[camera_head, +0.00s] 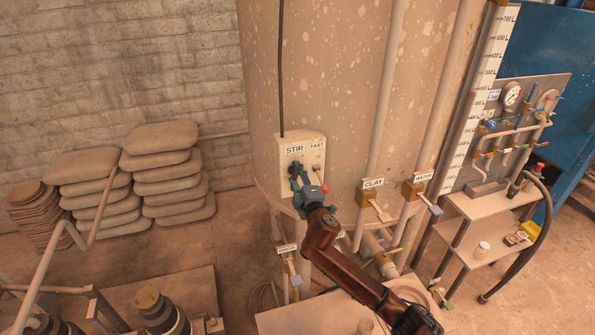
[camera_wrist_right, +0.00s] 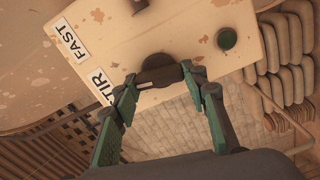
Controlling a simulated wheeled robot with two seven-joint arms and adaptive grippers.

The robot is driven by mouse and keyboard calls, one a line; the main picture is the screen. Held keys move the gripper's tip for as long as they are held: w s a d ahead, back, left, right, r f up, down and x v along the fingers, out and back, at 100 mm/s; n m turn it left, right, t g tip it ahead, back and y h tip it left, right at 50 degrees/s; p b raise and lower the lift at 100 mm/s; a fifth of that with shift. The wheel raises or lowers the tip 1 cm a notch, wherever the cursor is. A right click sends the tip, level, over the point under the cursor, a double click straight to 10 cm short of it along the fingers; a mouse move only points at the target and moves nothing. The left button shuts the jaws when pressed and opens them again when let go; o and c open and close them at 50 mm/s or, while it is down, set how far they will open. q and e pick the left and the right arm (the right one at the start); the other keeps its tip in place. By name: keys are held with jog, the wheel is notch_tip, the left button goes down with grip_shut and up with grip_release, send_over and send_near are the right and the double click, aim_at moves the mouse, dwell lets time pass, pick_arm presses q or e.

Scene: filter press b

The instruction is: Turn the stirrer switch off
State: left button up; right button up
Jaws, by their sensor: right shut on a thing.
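The cream stirrer switch box (camera_head: 290,142) with STIR and FAST labels is fixed to the big speckled tank (camera_head: 340,70). The dark round stirrer switch (camera_wrist_right: 158,62) with a bar handle sits on the box, next to the STIR label (camera_wrist_right: 104,84) in the right wrist view. My right gripper (camera_head: 298,177) reaches the front of the box from below. In the right wrist view its green fingers (camera_wrist_right: 158,80) are shut on the bar handle, one on each side. In the head view the gripper hides part of the switch. My left gripper is not in view.
A round green button (camera_wrist_right: 228,38) is on the box beside the switch. The small FAST switch (camera_head: 317,172) is at its right. CLAY (camera_head: 373,183) and WATER (camera_head: 423,177) valves stand right of my arm. Stacked sacks (camera_head: 165,170) lie at the left.

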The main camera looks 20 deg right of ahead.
jog(key=shift+n+p, duration=0.55)
jog(key=shift+n, duration=0.55)
jog(key=shift+f, duration=0.1)
jog(key=o, duration=1.2)
jog(key=shift+c, duration=0.2)
jog(key=shift+s, duration=0.15)
jog(key=s, duration=1.1)
jog(key=shift+s+d, duration=0.2)
jog(key=shift+s, duration=0.2)
